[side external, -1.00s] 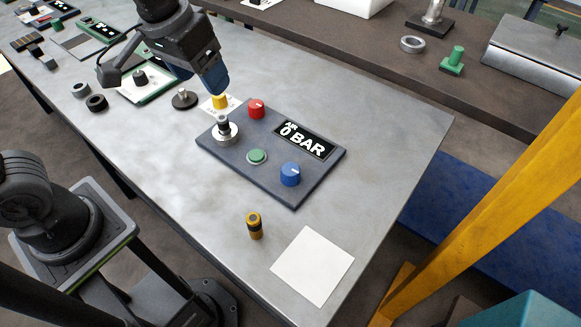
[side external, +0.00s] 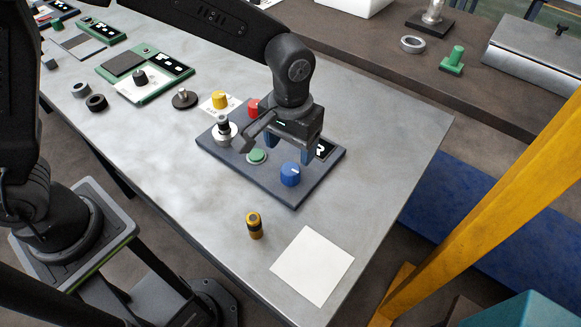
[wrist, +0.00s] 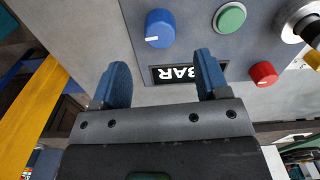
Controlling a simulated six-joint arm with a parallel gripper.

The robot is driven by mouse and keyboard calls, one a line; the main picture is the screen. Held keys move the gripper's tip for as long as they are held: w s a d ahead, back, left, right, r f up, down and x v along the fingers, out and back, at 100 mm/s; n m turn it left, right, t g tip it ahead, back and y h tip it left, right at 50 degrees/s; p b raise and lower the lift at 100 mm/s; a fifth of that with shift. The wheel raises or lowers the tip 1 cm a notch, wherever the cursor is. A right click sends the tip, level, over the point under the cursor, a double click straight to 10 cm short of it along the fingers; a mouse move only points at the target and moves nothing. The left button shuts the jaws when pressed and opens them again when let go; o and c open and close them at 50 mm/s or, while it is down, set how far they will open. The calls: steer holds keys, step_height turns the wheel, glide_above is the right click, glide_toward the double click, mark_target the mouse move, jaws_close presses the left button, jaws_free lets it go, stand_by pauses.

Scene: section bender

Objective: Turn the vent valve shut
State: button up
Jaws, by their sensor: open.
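The dark panel (side external: 262,178) carries a blue knob (side external: 291,173) with a white pointer line, a red knob (side external: 253,106), a green button (side external: 257,156) and a metal fitting (side external: 223,130). No readable label shows which is the vent valve. My gripper (side external: 288,150) is open and empty above the panel, hiding part of its display (side external: 325,148). The red knob (wrist: 263,72) is right of the right finger. The display reading "BAR" (wrist: 178,73) shows between the fingers (wrist: 160,65).
A yellow knob (side external: 220,99) on a white card stands behind the panel. A brass-and-black cylinder (side external: 255,225) and a white sheet (side external: 312,266) are in front. A green-framed unit (side external: 145,85) lies at the left back. The bench right of the panel is clear.

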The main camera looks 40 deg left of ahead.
mark_target(291, 168)
step_height(291, 168, down, 8)
steer(key=shift+r, duration=0.25)
steer(key=shift+c, duration=0.2)
steer(key=c, duration=0.9)
